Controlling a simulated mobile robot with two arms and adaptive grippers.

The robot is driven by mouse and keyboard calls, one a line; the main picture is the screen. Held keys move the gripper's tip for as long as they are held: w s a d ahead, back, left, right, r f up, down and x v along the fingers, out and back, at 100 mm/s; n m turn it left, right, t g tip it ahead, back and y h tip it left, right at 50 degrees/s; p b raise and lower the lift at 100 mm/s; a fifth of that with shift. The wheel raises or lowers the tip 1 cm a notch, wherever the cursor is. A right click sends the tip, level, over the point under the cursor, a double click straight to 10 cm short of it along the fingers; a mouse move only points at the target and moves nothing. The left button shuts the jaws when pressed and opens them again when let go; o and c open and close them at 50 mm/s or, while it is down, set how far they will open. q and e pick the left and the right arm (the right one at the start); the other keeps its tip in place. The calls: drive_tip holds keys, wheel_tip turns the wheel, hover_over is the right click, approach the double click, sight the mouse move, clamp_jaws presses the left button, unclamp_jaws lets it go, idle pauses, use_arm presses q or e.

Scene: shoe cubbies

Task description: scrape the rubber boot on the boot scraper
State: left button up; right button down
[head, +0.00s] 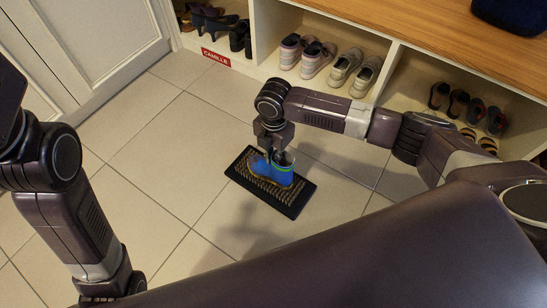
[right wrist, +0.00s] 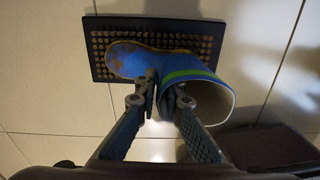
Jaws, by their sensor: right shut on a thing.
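The blue rubber boot (head: 281,173) has a green band near its top and brown dirt marks. It is over the boot scraper (head: 300,203), a black mat with rows of tan bristles on the tiled floor. My right gripper (head: 279,155) is shut on the boot's upper part from above. In the right wrist view the boot (right wrist: 180,68) lies across the bristles of the scraper (right wrist: 219,24), with its open top to the right and one finger at the shaft's wall. I cannot tell whether the sole touches the bristles. My left gripper is out of sight; only my left arm shows.
White cubbies with a wooden top (head: 430,30) stand behind, holding several shoes (head: 318,60) and sandals (head: 467,105). A red name label (head: 216,58) is on the cubby base. A white door (head: 85,40) is at the left. The tiles around the scraper are clear.

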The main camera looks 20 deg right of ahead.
drive_tip(key=shift+f, duration=0.5)
idle(0.4)
